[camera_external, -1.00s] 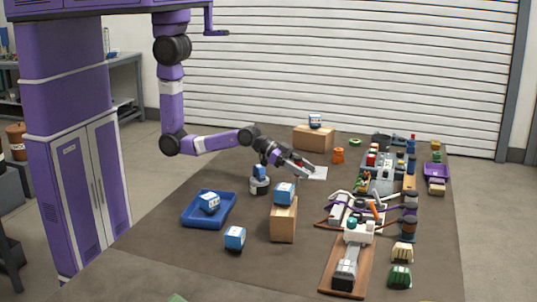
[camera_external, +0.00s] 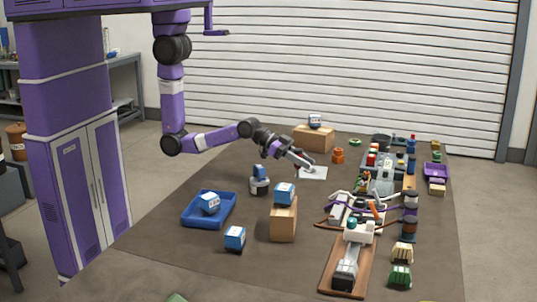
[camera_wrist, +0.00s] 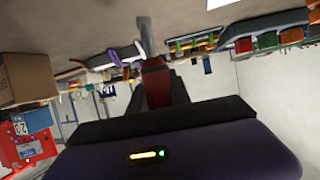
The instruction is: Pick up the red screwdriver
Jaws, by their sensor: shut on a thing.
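My gripper (camera_external: 306,163) is over the middle of the table, just above the front left of a white sheet (camera_external: 313,173). In the wrist view its fingers (camera_wrist: 160,92) are shut on the red screwdriver (camera_wrist: 155,78). The red handle sits between the fingers, and the grey shaft (camera_wrist: 147,38) sticks out beyond them. The lower part of the handle is hidden by the gripper body. In the external view the screwdriver is too small to make out clearly at the fingertips.
A cardboard box (camera_external: 284,222) with a blue block on top stands in front of the gripper. A blue tray (camera_external: 187,217) is at left. A pump assembly with hoses (camera_external: 350,228) fills the right side. Another box (camera_external: 314,141) and an orange part (camera_external: 338,155) are behind.

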